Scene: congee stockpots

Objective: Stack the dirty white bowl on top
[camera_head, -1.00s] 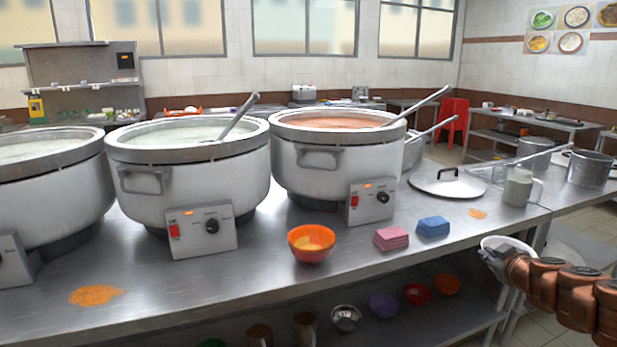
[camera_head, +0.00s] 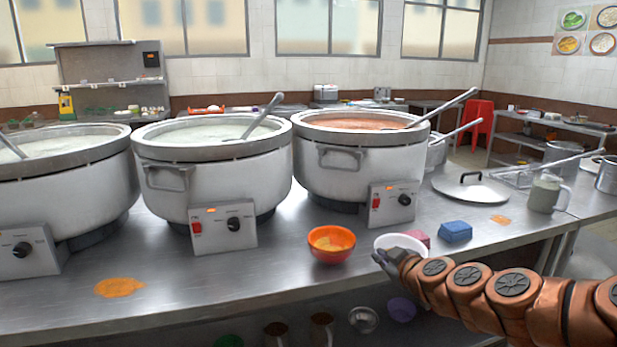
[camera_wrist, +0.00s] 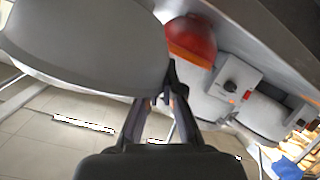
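The white bowl (camera_head: 400,243) is held by my gripper (camera_head: 385,260) at the front edge of the counter, to the right of the orange bowl. In the wrist view the white bowl (camera_wrist: 85,45) fills the upper left, and my gripper (camera_wrist: 168,92) has its fingers at the bowl's rim. The orange bowl (camera_head: 331,246) stands upright on the counter with some yellowish residue inside; it also shows in the wrist view (camera_wrist: 190,42). Any dirt inside the white bowl is hard to make out.
Large stockpots (camera_head: 213,165) with control boxes stand behind the bowls. A blue sponge stack (camera_head: 455,231) and a partly hidden pink one (camera_head: 420,238) lie to the right. An orange spill (camera_head: 119,287) lies at left. Bowls sit on the shelf below.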

